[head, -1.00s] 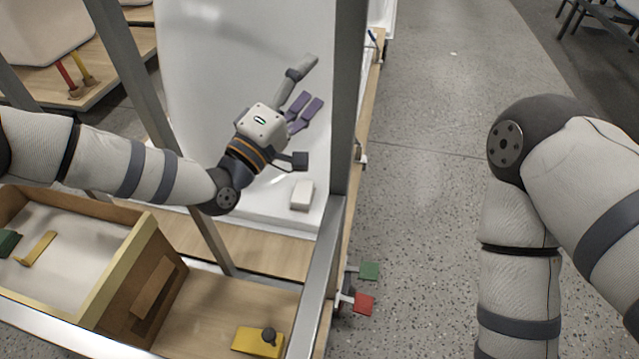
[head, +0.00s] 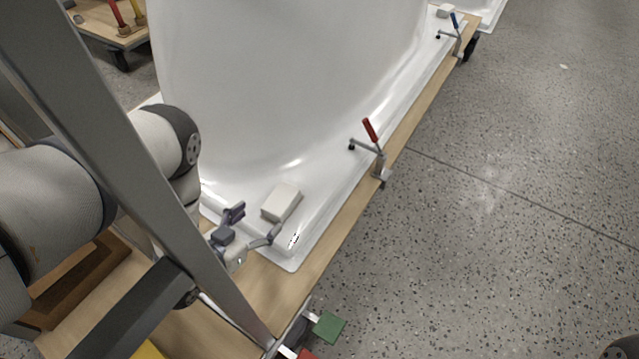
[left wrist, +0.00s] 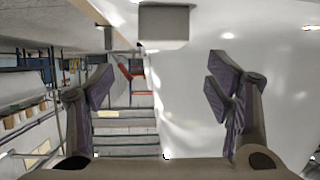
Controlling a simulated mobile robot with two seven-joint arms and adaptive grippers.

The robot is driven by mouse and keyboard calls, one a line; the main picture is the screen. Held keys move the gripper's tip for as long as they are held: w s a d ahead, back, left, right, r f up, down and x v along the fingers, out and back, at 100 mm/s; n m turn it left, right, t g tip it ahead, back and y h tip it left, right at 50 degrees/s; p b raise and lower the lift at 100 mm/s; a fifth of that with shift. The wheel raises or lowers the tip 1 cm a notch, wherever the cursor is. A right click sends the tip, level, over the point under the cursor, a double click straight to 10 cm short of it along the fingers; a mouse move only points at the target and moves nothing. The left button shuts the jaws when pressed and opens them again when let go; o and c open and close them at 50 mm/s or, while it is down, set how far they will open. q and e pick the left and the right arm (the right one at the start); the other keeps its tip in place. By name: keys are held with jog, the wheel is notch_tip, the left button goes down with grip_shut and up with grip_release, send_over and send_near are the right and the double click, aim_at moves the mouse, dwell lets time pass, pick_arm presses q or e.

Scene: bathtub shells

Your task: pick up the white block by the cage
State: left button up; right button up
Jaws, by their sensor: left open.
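The white block (head: 282,202) lies on the white flange at the near corner of the tub shell, next to the grey post of the cage (head: 125,165). My left gripper (head: 255,224) is open and empty, just short of the block on its near-left side, with its fingers pointing towards it. The post hides part of my left arm. In the left wrist view the block (left wrist: 165,25) shows at the top centre, beyond the spread purple-padded fingers (left wrist: 160,88). My right gripper is not in view.
A red-handled clamp (head: 372,145) stands on the shell's right edge, with a blue-handled clamp (head: 456,35) and another white block (head: 445,10) farther back. Green (head: 328,327) and red squares stick out low at the front. The floor to the right is clear.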

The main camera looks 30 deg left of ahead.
aim_at(282, 196)
pick_arm(q)
jog(key=b+x, duration=0.4)
jog(key=x, duration=0.7)
jog(key=shift+w+a+b, duration=0.1)
jog(key=shift+a+b, duration=0.1)
jog(key=shift+b, duration=0.1)
jog(key=shift+w, duration=0.25)
jog(key=shift+r, duration=0.1)
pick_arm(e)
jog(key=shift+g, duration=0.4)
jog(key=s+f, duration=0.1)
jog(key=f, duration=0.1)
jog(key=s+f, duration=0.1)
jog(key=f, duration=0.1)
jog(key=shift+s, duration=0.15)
pick_arm(q)
jog(key=c, duration=0.9)
